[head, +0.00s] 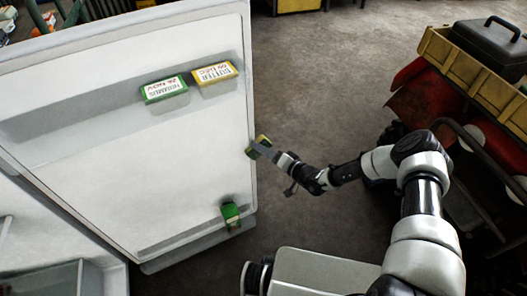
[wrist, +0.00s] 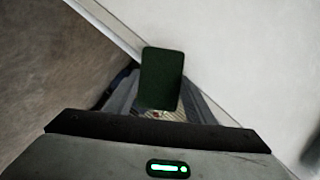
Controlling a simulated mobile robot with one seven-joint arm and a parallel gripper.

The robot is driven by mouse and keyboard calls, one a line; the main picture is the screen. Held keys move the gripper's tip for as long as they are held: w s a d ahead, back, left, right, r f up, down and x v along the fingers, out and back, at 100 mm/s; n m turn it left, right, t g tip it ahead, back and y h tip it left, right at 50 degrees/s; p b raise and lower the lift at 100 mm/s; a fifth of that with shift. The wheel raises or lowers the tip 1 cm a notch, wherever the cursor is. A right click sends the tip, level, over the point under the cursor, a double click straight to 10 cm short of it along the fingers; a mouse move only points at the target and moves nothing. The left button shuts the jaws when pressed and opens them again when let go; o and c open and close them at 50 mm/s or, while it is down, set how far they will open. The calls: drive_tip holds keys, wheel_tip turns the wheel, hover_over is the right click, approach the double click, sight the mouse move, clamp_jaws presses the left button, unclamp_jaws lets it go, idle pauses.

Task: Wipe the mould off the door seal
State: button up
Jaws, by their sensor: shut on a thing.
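The open white fridge door (head: 130,140) fills the left of the head view, its inner face toward me. Its pale seal strip (head: 249,95) runs along the right edge; in the wrist view a grey edge strip (wrist: 108,22) runs diagonally. My gripper (head: 263,151) is shut on a yellow and green sponge (head: 251,153) at that right edge, about mid-height. In the wrist view the sponge's dark green face (wrist: 162,78) sits between the fingers (wrist: 155,100) and overlaps the door edge. I cannot tell whether it touches the seal. I can make out no mould; the sponge hides part of the edge.
A green carton (head: 163,90) and a yellow carton (head: 213,74) stand on the door's upper shelf. A green box (head: 231,213) is at the lower shelf. A red vehicle with a yellow rack (head: 455,62) and black case (head: 490,45) stands right. Concrete floor (head: 320,90) between is clear.

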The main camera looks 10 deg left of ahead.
sight(262, 142)
drive_tip(key=shift+s+a+r+p, duration=0.1)
drive_tip(key=shift+s+a+p, duration=0.65)
drive_tip(key=shift+a+p, duration=0.2)
drive_tip(key=shift+s+a+p, duration=0.5)
drive_tip(key=shift+s+a, duration=0.05)
drive_tip(key=shift+a, duration=0.05)
drive_tip(key=shift+w+r+p, duration=0.1)
drive_tip(key=shift+r+p, duration=0.85)
drive_tip(key=shift+p, duration=0.1)
drive_tip(key=shift+r, duration=0.1)
drive_tip(key=shift+w+d, duration=0.25)
drive_tip(key=shift+w, duration=0.1)
drive_tip(key=shift+w+d+r+p, duration=0.55)
drive_tip(key=shift+w+d+r, duration=0.5)
drive_tip(key=shift+w+r, duration=0.1)
drive_tip(key=shift+s+a+p, duration=1.3)
drive_tip(key=shift+s+a, duration=0.1)
drive_tip(key=shift+a, duration=0.15)
drive_tip(key=shift+f, duration=0.15)
